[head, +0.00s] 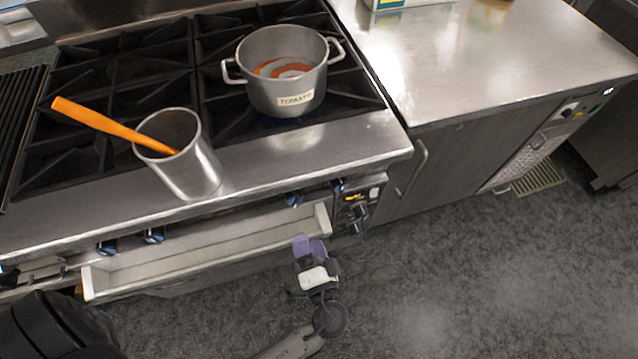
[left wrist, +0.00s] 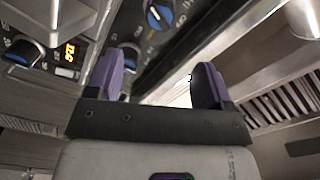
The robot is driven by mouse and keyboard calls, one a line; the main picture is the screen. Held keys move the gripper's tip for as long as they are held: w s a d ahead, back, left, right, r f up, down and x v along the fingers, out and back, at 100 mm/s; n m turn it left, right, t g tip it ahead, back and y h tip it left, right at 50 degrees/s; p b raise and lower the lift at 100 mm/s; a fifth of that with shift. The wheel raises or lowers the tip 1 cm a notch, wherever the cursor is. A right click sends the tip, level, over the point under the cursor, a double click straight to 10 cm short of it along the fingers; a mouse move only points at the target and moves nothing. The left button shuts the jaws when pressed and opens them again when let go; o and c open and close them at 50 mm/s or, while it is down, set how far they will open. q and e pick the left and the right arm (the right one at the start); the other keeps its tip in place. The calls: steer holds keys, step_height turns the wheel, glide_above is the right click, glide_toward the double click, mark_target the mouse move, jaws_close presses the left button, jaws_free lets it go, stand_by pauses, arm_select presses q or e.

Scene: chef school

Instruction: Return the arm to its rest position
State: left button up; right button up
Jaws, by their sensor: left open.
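My left gripper (head: 311,246), with purple fingertips, hangs in front of the stove, low beside the right end of the pulled-out drawer (head: 205,255). It is open with nothing between the fingers. In the left wrist view the two purple fingers (left wrist: 157,82) stand apart, with stove knobs (left wrist: 158,14) and a lit orange display (left wrist: 69,50) beyond them. My forearm comes up from the bottom of the head view. My right gripper is not in view.
A labelled metal pot (head: 283,75) with red contents sits on the stove grate. A metal cup (head: 187,165) holding an orange-handled utensil (head: 105,122) stands near the stove's front edge. The steel counter (head: 480,60) is at right. Open floor (head: 450,290) lies at lower right.

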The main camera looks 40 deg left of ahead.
arm_select(q)
step_height(320, 180, down, 6)
steer(key=s+n+g+h, duration=0.1)
steer(key=s+g+h, duration=0.2)
steer(key=g+h, duration=0.5)
steer(key=s+a+r+h+p, duration=0.6)
steer(key=s+r+p, duration=0.25)
steer(key=s, duration=0.25)
step_height(320, 180, up, 37)
steer(key=p, duration=3.6)
steer(key=shift+w+d+t, duration=0.25)
steer(key=shift+d+t, duration=0.05)
steer(key=shift+d, duration=0.15)
